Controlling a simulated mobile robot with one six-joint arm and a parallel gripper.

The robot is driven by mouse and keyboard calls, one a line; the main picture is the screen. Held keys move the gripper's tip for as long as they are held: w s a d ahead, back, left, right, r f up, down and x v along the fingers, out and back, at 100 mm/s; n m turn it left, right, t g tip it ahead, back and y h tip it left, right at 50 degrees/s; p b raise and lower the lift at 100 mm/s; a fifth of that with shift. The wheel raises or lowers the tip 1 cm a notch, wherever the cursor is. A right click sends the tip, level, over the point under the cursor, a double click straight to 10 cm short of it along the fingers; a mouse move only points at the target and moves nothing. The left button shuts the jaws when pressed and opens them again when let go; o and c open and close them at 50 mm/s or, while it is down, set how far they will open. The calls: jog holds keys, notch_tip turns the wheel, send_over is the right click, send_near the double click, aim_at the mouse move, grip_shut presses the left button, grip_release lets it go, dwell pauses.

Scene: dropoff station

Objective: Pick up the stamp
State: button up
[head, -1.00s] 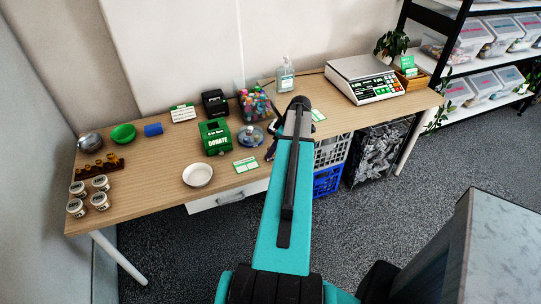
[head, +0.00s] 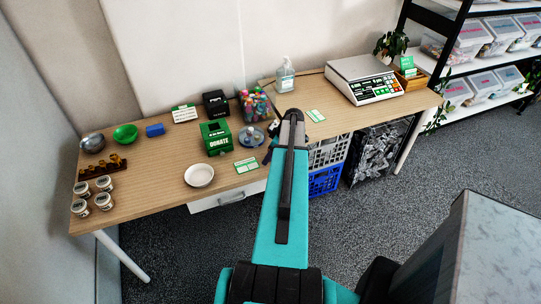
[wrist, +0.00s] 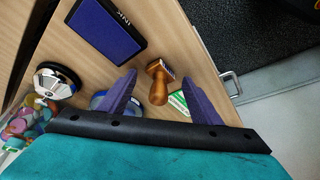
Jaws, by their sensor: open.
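The stamp (wrist: 158,84) shows in the wrist view, with a brown wooden handle and a darker base end. It is on the wooden desk (wrist: 190,42). My gripper (wrist: 158,76) is open, its two purple fingers on either side of the stamp in the picture, with gaps on both sides. I cannot tell the height left between the fingers and the stamp. In the head view my arm hides the stamp and most of the gripper.
A blue ink pad (wrist: 106,27) lies near the stamp, and a round metal-rimmed item (wrist: 56,80) stands to the left. A green-and-white card (wrist: 178,102) is close to the right finger. The drawer handle (wrist: 231,84) is beyond the desk edge.

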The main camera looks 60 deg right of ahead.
dwell(0.4)
jog(key=c, duration=1.4)
